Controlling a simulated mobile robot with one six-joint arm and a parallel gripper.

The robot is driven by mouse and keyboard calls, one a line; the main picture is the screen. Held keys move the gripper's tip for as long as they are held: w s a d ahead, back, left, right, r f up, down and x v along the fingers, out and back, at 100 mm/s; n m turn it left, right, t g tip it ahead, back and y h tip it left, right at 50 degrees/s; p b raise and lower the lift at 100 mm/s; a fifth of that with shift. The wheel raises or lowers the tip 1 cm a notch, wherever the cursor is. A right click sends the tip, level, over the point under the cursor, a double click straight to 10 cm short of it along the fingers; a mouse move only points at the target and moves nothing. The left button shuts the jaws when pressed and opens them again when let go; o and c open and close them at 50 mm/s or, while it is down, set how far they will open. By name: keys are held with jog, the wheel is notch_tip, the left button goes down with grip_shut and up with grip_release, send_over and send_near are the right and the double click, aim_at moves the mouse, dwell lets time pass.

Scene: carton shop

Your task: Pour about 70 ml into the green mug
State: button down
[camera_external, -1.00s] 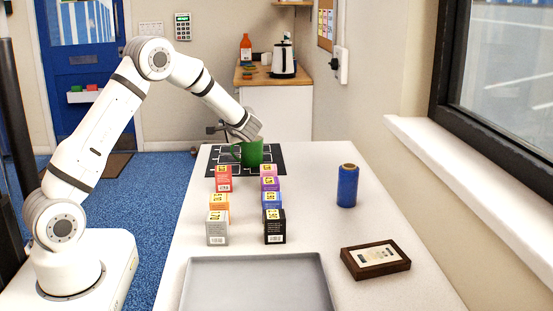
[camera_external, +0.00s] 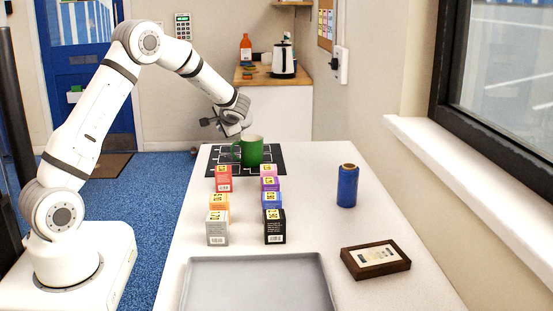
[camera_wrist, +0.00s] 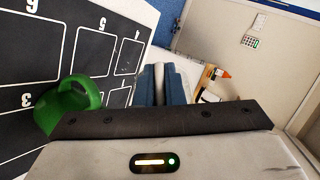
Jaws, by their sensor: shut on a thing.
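The green mug (camera_external: 252,153) stands upright on the black marked mat (camera_external: 215,155) at the far end of the table, its handle to the left. It shows at the left in the wrist view (camera_wrist: 72,104). My gripper (camera_external: 236,131) is above and slightly left of the mug in the picture, apart from its rim. In the wrist view its blue fingers (camera_wrist: 160,85) are shut on a narrow pale thing (camera_wrist: 159,78), mostly hidden, so I cannot tell what it is. The mug's contents cannot be seen.
Two rows of small numbered cartons (camera_external: 274,227) stand in front of the mat. A kettle (camera_external: 284,62) and an orange bottle (camera_external: 246,48) stand on the back counter.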

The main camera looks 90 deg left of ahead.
jog(key=shift+s+f+n+t+h+p, duration=0.1)
jog(key=shift+f+n+t+h+p, duration=0.25)
jog(key=shift+t+h+p, duration=0.45)
jog(key=shift+f, duration=0.1)
jog(key=shift+a, duration=0.1)
dwell(0.8)
jog(key=shift+s+a+r+t+h+p, duration=0.15)
jog(key=shift+r+t+h+p, duration=0.3)
jog(key=shift+p, duration=0.75)
jog(key=f+p, duration=0.1)
jog(key=p, duration=0.1)
jog(key=s+a+f+t+h+p, duration=0.1)
jog(key=f+p, duration=0.1)
jog(key=f+n+t+h+p, duration=0.1)
jog(key=p, duration=0.1)
jog(key=shift+s+a+f+h+p, duration=0.25)
jog(key=shift+s+a+p, duration=0.05)
jog(key=shift+s+p, duration=0.05)
jog(key=p, duration=0.3)
jog(key=shift+s+a+f, duration=0.1)
jog(key=shift+f, duration=0.1)
jog(key=p, duration=0.3)
jog(key=shift+s+a+f+t+h, duration=0.1)
jog(key=shift+s+t+h, duration=0.05)
jog(key=shift+t+h, duration=0.15)
jog(key=shift+s+a+f+h+p, duration=0.1)
jog(key=shift+f+h+p, duration=0.2)
jog(key=shift+p, duration=0.25)
